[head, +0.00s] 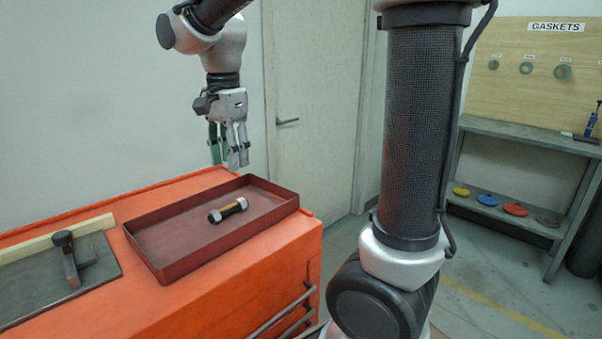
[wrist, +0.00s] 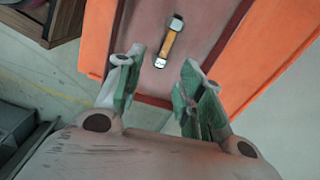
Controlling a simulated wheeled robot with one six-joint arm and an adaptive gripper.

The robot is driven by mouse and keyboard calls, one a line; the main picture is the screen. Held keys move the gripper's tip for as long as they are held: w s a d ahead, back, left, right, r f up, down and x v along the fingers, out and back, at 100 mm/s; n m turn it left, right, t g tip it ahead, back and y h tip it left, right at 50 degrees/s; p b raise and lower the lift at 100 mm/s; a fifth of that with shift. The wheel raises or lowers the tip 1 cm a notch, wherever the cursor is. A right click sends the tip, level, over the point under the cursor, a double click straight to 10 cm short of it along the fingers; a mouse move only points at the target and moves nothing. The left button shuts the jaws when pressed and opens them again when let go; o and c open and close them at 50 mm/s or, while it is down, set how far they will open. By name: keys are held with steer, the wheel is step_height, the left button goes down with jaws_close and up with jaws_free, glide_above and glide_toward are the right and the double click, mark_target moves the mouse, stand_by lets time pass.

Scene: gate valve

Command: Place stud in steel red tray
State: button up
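The stud (head: 228,210) lies inside the red steel tray (head: 172,272), on its floor near the right part. It has an orange-brown middle and a metal nut at each end. It also shows in the wrist view (wrist: 168,43), beyond my fingertips. My gripper (head: 229,158) hangs above and behind the tray's far edge, apart from the stud. In the wrist view its green-padded fingers (wrist: 155,82) are spread with nothing between them. The tray also shows in the wrist view (wrist: 215,30).
The tray sits on an orange cabinet (head: 270,262). Left of it, a hammer-like tool (head: 68,258) rests on a dark mat (head: 40,295) beside a wooden strip (head: 50,242). A shelf (head: 520,215) with coloured discs stands at the right, below a gasket board (head: 535,85).

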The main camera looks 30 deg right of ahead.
steer(key=s+d+f+n+t, duration=0.2)
steer(key=s+d+n+t, duration=0.2)
steer(key=s+d+n, duration=1)
steer(key=s, duration=0.4)
steer(key=shift+r, duration=0.1)
